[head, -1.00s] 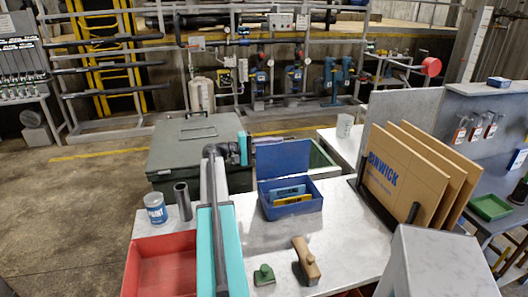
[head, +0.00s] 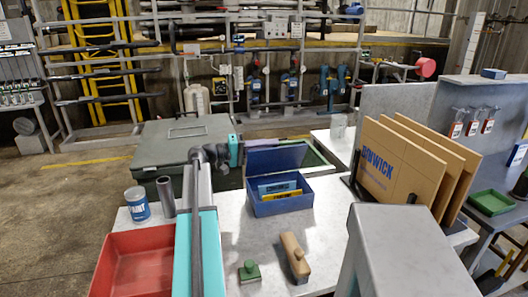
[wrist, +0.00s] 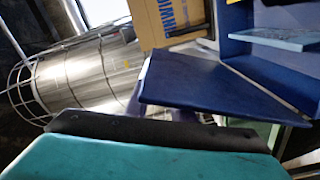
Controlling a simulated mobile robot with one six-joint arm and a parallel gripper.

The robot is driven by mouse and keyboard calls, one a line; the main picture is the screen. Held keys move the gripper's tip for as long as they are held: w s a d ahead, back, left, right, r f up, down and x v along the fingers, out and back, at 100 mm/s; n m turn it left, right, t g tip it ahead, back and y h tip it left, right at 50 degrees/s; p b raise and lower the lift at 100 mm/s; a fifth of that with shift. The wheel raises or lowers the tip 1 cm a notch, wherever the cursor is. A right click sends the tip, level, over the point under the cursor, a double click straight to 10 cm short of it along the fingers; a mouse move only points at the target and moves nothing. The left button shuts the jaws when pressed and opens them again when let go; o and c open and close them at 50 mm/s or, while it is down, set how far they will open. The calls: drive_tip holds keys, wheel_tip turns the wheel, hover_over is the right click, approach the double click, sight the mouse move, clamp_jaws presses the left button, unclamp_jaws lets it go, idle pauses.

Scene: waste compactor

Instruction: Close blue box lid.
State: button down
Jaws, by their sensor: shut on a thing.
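The blue box (head: 281,207) stands on the grey worktop with its lid (head: 280,160) raised along the back edge, so the box is open. Blue and yellow flat items lie inside it. My gripper (head: 264,146) reaches in from the left at the lid's upper edge and is shut on the lid; its fingers are small and partly hidden in the head view. In the wrist view, the dark-blue lid (wrist: 215,85) lies just beyond my dark finger pad, with part of the box interior at upper right.
A red tray (head: 135,262), a paint tin (head: 137,204) and a dark tube (head: 166,196) are left of the box. A green-handled block (head: 249,271) and a wooden-handled tool (head: 294,257) lie in front. Cardboard panels (head: 405,165) stand to the right.

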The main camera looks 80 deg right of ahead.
sight(272, 152)
drive_tip(key=shift+s+a+f+b, duration=0.25)
drive_tip(key=shift+s+a+b, duration=0.15)
drive_tip(key=shift+a, duration=0.25)
drive_tip(key=shift+s+a+f+b, duration=0.2)
drive_tip(key=shift+s+a+b, duration=0.15)
drive_tip(key=shift+a, duration=0.3)
drive_tip(key=c, duration=1.6)
unclamp_jaws()
drive_tip(key=shift+s, duration=0.15)
drive_tip(key=shift+o, duration=0.2)
drive_tip(key=shift+w, duration=0.2)
